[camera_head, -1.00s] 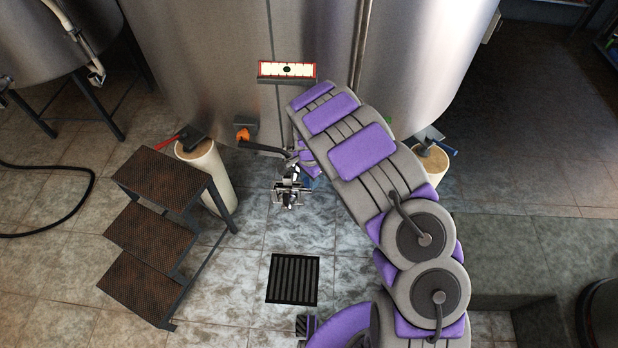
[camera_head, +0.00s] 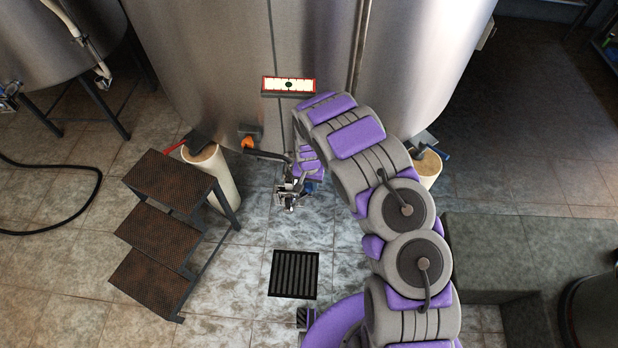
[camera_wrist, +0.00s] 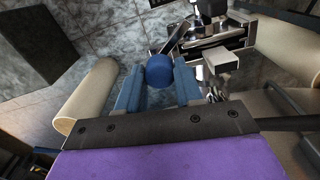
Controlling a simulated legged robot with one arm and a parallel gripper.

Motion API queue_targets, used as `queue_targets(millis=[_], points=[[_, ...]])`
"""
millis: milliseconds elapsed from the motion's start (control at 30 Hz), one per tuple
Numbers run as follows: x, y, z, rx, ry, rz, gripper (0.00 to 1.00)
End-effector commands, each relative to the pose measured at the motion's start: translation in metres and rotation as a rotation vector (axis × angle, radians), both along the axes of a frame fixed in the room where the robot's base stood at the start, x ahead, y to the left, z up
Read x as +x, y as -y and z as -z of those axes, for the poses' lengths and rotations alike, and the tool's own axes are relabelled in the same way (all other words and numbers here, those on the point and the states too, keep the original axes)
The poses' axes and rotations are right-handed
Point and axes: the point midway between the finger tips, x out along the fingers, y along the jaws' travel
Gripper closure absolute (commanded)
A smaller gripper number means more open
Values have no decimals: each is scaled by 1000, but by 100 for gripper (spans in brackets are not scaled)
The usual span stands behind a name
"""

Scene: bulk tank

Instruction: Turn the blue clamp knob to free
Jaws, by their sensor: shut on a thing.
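The blue clamp knob (camera_wrist: 159,70) is a round blue ball in the wrist view, below the metal clamp and outlet fitting (camera_wrist: 205,45). My gripper (camera_wrist: 160,84) has its two blue fingers on either side of the knob and is shut on it. In the head view my gripper (camera_head: 310,185) is beside the metal outlet fitting (camera_head: 290,192) low at the tank's front. The knob itself is mostly hidden there by my gripper. I cannot tell the clamp's turned position.
The steel tank (camera_head: 230,60) stands behind, with a gauge panel (camera_head: 289,86) and an orange-ended dark handle (camera_head: 262,152) above the outlet. Rusty steps (camera_head: 165,190) and a cream tank leg (camera_head: 212,172) stand to the left. A floor drain (camera_head: 293,274) lies in front.

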Motion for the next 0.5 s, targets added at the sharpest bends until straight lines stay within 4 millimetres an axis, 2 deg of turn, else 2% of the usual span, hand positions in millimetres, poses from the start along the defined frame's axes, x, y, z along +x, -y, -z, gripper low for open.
queue_targets(millis=[500], points=[[-2,-1,-4,2,-5,-490,95]])
